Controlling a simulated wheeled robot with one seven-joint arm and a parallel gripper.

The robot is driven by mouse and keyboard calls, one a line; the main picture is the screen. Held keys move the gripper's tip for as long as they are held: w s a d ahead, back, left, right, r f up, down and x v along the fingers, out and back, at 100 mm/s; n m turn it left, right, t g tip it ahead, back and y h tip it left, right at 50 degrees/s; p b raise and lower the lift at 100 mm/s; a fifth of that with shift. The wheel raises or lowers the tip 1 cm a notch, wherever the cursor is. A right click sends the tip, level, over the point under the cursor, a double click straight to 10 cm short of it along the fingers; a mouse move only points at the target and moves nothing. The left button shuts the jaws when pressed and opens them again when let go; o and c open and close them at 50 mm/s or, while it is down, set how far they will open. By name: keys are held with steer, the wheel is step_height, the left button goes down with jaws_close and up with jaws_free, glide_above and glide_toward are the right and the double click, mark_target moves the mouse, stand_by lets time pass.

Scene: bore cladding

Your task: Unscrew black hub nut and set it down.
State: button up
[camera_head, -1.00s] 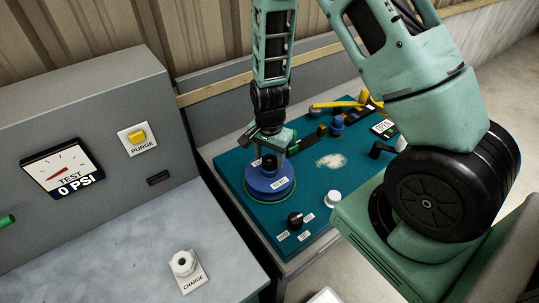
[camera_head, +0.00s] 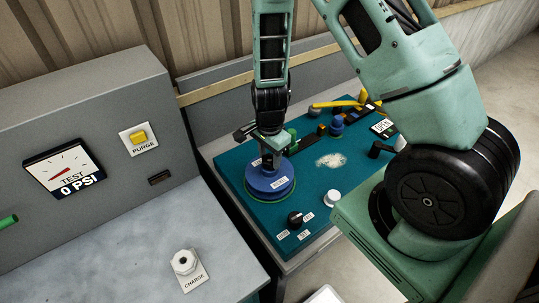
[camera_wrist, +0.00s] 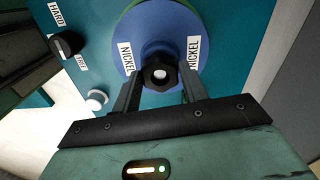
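The black hub nut (camera_wrist: 158,73) has a lobed rim and a pale centre. In the wrist view it sits over the middle of the blue round hub (camera_wrist: 205,62), which bears NICKEL labels. In the head view the blue hub (camera_head: 269,184) stands on the teal board, and the nut is mostly hidden by my gripper. My gripper (camera_head: 267,159) is over the hub, pointing down. In the wrist view its two fingers (camera_wrist: 160,73) lie on opposite sides of the nut, seemingly against it. Whether the nut is raised off the hub is not clear.
The teal board (camera_head: 245,158) carries a black knob (camera_head: 295,219), a white knob (camera_head: 332,198) and a yellow-handled part (camera_head: 335,105) at the back. A grey console with a gauge (camera_head: 62,167) stands left.

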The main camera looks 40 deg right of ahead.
steer(key=shift+n, duration=0.8)
steer(key=shift+n, duration=0.9)
steer(key=shift+n, duration=0.8)
steer(key=shift+n, duration=0.9)
